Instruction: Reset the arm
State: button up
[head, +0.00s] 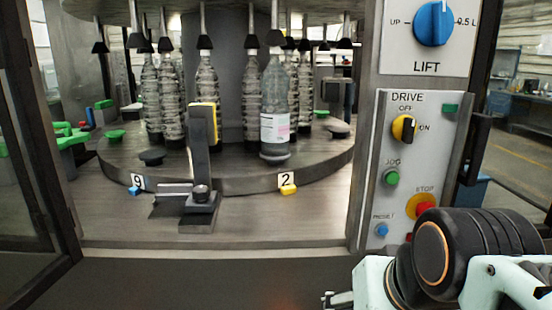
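My arm fills the lower right corner of the head view, with a black ribbed joint and pale links in front of the control panel's lower part. A small grey metal piece at the bottom edge, left of the pale link, looks like part of my gripper (338,300). The rest of it is cut off by the frame, so its fingers and anything between them are hidden.
A round carousel (225,180) carries several clear bottles; one (275,105) has a white label. A bracket with a yellow pad (204,140) stands before it. An open door frame stands left.

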notch_tip(320, 180, up, 19)
jog(key=s+n+p, duration=0.1)
jog(key=p, duration=2)
jog(key=shift+s+f+g, duration=0.2)
jog(key=shift+s+g, duration=0.05)
jog(key=shift+g, duration=0.15)
